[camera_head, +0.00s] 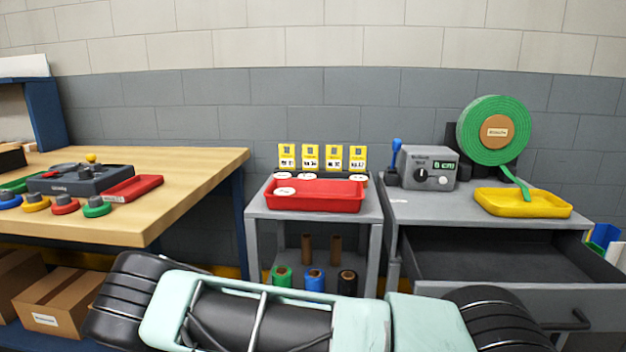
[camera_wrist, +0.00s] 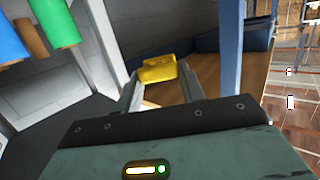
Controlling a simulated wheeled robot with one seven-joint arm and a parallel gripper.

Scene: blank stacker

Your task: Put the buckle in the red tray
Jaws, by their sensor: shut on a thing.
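My gripper (camera_wrist: 158,78) shows in the wrist view, with its two fingers shut on a small yellow piece, which looks like the buckle (camera_wrist: 158,69). The piece sits between the fingertips; its fine shape is hard to make out. The red tray (camera_head: 330,203) stands on a small grey stand in the middle of the head view. Pale round labels or discs show at its left side and behind it. My gripper and the yellow piece do not show in the head view, where my arm crosses the bottom.
A wooden bench (camera_head: 190,170) at left holds a dark device (camera_head: 80,180), coloured round pieces and a small red item (camera_head: 133,188). At right, a grey cabinet (camera_head: 440,210) carries a control box (camera_head: 428,168), a green reel (camera_head: 490,120) and a yellow tray (camera_head: 523,213); its drawer is open.

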